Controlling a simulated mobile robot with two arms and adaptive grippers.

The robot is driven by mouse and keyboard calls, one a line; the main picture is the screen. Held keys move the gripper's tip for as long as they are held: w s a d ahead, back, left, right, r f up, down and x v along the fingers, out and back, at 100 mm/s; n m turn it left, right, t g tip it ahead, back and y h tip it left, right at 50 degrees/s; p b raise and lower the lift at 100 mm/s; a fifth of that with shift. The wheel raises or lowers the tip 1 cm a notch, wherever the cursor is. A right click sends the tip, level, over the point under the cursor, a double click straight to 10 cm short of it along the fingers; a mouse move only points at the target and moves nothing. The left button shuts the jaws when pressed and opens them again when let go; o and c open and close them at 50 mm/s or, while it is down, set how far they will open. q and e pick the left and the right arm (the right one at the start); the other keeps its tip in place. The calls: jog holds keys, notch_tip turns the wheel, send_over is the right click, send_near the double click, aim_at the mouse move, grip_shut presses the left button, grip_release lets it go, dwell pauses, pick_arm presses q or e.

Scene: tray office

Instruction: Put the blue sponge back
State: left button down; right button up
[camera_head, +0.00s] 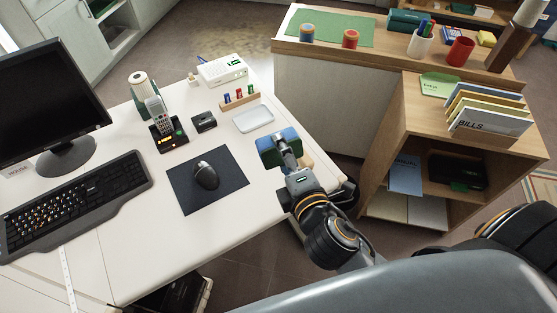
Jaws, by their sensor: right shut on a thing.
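The blue sponge (266,146) is at the right edge of the white desk, in my right gripper. My right gripper (284,150) is shut on it, with its arm coming in from the lower right. The gripper hides part of the sponge. I cannot tell whether the sponge touches the desk top. A small white tray (253,119) lies empty on the desk just behind the sponge. My left gripper is not in view.
On the desk are a mouse (205,175) on a dark mat, a keyboard (75,200), a phone (160,125) and a marker rack (240,100). A wooden shelf unit (395,130) stands right, with a green mat (335,28), cups and folders on top.

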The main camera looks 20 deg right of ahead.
jog(key=w+a+f+n+g+y+p, duration=0.1)
jog(key=a+f+n+g+p, duration=0.1)
jog(key=a+g, duration=0.45)
jog(key=w+a+f+n+g+y+p, duration=0.1)
jog(key=w+a+f+n+g+p, duration=0.15)
jog(key=a+g, duration=0.4)
jog(key=s+d+n+g+h+p, duration=0.2)
jog(key=s+d+n+g, duration=0.1)
jog(key=s+d+n, duration=0.25)
jog(key=w+d+f, duration=0.2)
jog(key=w, duration=0.1)
jog(key=w+d+f+p, duration=0.1)
jog(key=w+d+f, duration=0.1)
jog(key=w+f, duration=0.1)
jog(key=w+d+f, duration=0.2)
jog(key=w+f, duration=0.1)
jog(key=shift+w+d, duration=0.35)
jog(key=shift+d, duration=0.05)
jog(key=shift+w+d+f, duration=0.35)
jog(key=shift+w+f, duration=0.15)
jog(key=shift+f, duration=0.25)
notch_tip(320, 180, down, 2)
jog(key=shift+f+p, duration=0.1)
jog(key=shift+p, duration=0.55)
jog(key=shift+f, duration=0.45)
jog(key=o, duration=1.1)
jog(key=shift+r, duration=0.1)
